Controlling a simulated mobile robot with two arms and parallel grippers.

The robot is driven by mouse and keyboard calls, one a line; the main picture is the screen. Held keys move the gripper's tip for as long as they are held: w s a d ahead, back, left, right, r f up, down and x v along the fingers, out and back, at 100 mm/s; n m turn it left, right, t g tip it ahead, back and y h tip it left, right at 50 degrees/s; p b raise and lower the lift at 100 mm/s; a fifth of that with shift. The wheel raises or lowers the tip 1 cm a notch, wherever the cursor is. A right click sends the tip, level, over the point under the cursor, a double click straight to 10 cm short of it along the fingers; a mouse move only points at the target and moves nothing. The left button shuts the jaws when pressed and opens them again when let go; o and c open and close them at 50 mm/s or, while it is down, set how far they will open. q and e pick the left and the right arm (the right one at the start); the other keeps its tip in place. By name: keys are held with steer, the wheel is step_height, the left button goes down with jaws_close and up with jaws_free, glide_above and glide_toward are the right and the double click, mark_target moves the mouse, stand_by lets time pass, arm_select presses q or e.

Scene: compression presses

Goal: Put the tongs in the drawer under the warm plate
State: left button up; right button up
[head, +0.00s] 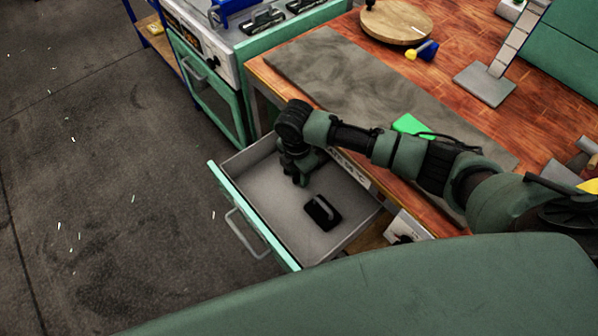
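The drawer (262,222) is pulled out from under the wooden worktop. A long grey marbled slab (335,62), which may be the warm plate, lies on the worktop above it. My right arm reaches in from the right across the worktop. My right gripper (298,178) points down into the back left part of the open drawer; its fingers are dark and small, so I cannot tell whether they are open or shut. I cannot make out the tongs in this view. My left gripper is not in view.
A black block with a grey handle (323,212) lies in the drawer, right of my gripper. A green block (412,125) is on the slab. A round board (396,22) and a grey stand (485,85) are farther back. A stove (215,45) stands left.

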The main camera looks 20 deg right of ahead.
step_height(320, 180, up, 12)
steer(key=p, duration=0.1)
steer(key=shift+s+a+r, duration=0.15)
steer(key=shift+a, duration=0.15)
stand_by(0.3)
steer(key=shift+r, duration=0.1)
